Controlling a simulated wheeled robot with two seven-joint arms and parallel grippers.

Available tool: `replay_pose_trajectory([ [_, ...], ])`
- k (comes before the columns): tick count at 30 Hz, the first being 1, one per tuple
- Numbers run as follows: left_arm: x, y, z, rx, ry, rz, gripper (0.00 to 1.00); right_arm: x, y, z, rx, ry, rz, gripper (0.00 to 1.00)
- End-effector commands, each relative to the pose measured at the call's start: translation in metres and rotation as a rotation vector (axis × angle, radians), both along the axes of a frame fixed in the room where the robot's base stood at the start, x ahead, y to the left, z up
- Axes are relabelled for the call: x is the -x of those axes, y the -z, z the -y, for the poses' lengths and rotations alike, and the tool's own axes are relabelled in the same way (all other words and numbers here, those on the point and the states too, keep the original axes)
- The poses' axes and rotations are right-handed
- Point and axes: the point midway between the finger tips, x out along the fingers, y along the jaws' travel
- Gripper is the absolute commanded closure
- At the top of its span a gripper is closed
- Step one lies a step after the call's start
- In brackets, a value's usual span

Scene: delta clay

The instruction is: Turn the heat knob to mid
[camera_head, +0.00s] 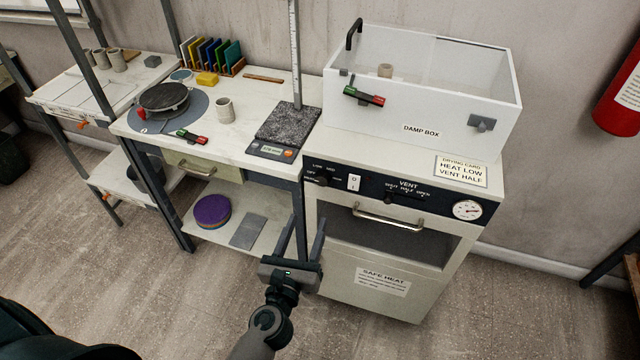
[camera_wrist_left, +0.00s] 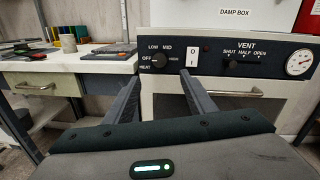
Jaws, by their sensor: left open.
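The heat knob (camera_head: 321,180) is a small dark knob at the left end of the black control panel (camera_head: 430,200) on the drying cabinet. In the left wrist view the heat knob (camera_wrist_left: 159,61) sits among the labels OFF, LOW and MID; its pointer direction is too small to tell. My left gripper (camera_head: 306,222) is open and empty, in front of the cabinet's left side and below the knob in the head view. In the left wrist view its fingers (camera_wrist_left: 160,76) point at the panel, with the knob showing between and beyond the tips. My right gripper is not in view.
A white switch (camera_head: 354,183) and the vent knob (camera_head: 389,198) are right of the heat knob. The oven door handle (camera_head: 388,217) sticks out below the panel. A card (camera_head: 461,171) reads heat low, vent half. A worktable (camera_head: 255,167) stands on the left.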

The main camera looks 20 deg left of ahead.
Motion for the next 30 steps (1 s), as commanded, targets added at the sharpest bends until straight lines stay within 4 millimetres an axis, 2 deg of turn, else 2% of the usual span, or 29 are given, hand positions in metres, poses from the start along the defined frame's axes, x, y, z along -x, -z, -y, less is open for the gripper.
replay_pose_trajectory([
  [3, -0.022, -0.004, -0.001, 0.0, 0.0, 0.002, 0.5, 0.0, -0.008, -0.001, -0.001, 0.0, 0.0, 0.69],
  [18, -0.108, -0.002, -0.005, -0.001, 0.0, 0.001, 0.5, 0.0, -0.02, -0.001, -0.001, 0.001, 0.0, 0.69],
  [24, -0.128, -0.001, -0.006, 0.0, 0.0, 0.001, 0.5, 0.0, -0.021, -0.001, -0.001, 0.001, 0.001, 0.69],
  [30, -0.134, 0.0, -0.006, 0.0, 0.0, 0.0, 0.5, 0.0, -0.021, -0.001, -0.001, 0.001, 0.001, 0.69],
])
